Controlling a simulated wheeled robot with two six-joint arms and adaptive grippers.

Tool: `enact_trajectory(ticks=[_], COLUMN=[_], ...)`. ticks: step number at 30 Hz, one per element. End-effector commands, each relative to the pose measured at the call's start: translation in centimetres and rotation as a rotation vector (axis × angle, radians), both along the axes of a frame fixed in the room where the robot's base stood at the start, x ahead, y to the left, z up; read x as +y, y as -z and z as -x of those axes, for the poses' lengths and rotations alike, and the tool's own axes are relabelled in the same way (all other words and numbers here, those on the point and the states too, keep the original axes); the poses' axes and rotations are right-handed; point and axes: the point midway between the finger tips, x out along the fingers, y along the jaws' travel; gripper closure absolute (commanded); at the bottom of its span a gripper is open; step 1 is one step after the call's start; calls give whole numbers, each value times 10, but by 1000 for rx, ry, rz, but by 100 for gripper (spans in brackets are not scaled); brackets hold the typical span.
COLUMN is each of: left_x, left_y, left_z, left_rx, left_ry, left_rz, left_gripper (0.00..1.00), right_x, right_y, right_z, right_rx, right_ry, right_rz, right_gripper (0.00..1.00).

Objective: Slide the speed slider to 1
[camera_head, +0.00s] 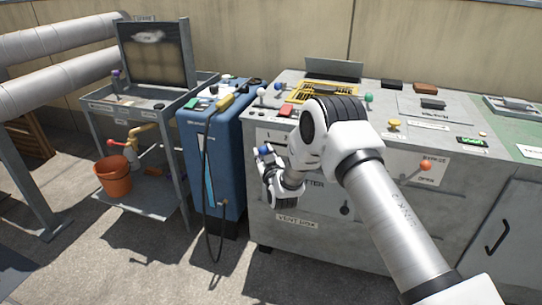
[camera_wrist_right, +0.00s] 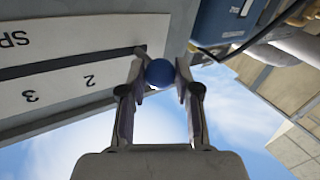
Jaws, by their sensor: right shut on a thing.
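The speed slider has a round blue knob, seen in the head view (camera_head: 265,150) and in the wrist view (camera_wrist_right: 160,73). My right gripper (camera_head: 266,157) is at the front left of the grey cabinet, with its fingers shut on the knob from both sides. In the wrist view the gripper (camera_wrist_right: 159,82) shows the knob between its fingertips. The white scale plate (camera_wrist_right: 60,25) has a dark slot and the marks 2 and 3, with part of the word "SP". The knob is at the slot's right end, beyond the 2. No mark 1 is visible. My left gripper is not in view.
A blue unit (camera_head: 205,165) with a hanging black hose stands close left of the cabinet (camera_head: 300,235). An orange-knobbed lever (camera_head: 425,166) sits on the cabinet's front right. An orange bucket (camera_head: 113,178) sits on the steel stand further left. Open floor lies in front.

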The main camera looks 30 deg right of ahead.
Motion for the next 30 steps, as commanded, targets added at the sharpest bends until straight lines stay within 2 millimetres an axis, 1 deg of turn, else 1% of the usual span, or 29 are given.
enact_trajectory(ticks=[4, 5, 6, 14, 18, 20, 23, 27, 30], left_x=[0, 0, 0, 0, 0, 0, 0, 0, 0], left_y=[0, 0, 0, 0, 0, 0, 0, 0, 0], left_z=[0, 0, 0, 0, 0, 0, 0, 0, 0], left_rx=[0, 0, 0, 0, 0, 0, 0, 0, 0], left_ry=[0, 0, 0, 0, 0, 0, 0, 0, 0], left_rz=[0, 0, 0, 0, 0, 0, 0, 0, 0], left_gripper=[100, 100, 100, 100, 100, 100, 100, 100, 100], right_x=[1, 1, 1, 0, 2, 5, 11, 22, 29], right_y=[-3, -3, -3, -2, -1, -1, 0, 0, -1], right_z=[-1, -1, -1, -1, 7, 16, 37, 74, 94], right_rx=[-4, -5, -5, -4, -2, -1, 1, 2, 0], right_ry=[-3, -3, -3, -2, -2, -2, -3, -4, -4], right_rz=[1, 2, 2, 1, 0, 0, 0, 0, 0], right_gripper=[100, 58, 43, 43, 43, 43, 43, 43, 43])
